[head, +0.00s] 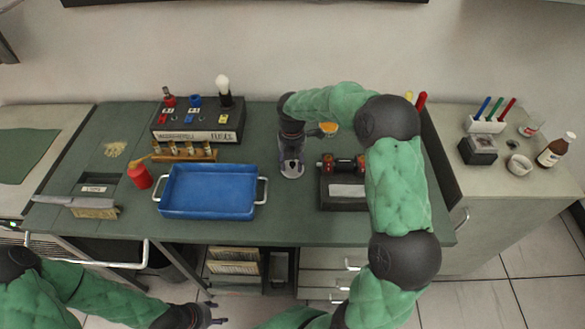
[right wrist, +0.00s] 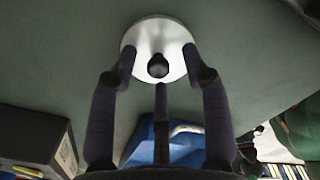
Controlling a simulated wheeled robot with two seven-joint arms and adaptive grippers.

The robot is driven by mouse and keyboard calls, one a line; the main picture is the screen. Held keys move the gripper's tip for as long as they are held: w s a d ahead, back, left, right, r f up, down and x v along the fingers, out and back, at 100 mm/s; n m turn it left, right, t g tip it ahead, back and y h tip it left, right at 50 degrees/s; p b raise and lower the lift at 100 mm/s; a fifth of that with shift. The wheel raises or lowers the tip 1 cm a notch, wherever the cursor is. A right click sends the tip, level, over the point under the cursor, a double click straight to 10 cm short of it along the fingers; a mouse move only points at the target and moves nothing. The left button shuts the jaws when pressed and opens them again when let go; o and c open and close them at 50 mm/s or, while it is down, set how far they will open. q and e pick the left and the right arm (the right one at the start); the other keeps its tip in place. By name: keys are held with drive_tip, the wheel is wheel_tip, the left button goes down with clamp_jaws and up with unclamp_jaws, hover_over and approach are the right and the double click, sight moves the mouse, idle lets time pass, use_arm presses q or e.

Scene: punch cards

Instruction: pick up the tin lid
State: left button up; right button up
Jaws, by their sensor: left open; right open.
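The tin lid is a pale round disc with a black knob; in the right wrist view the lid (right wrist: 145,35) lies on the green table top. In the head view the lid (head: 291,171) shows only partly under my right gripper (head: 291,160). The right gripper points down over the lid. Its fingers are spread and open, with two fingertips at opposite sides of the disc in the right wrist view (right wrist: 159,62). I cannot tell whether they touch it. My left gripper (head: 207,315) is open and empty, low in front of the table.
A blue tray (head: 210,190) stands left of the lid. A black device with a red-ended roller (head: 343,190) stands close on its right. A panel with knobs (head: 198,120) and a rack (head: 180,152) are behind the tray. A red candle-like can (head: 140,176) is further left.

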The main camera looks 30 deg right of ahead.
clamp_jaws()
drive_tip(key=shift+r, duration=0.1)
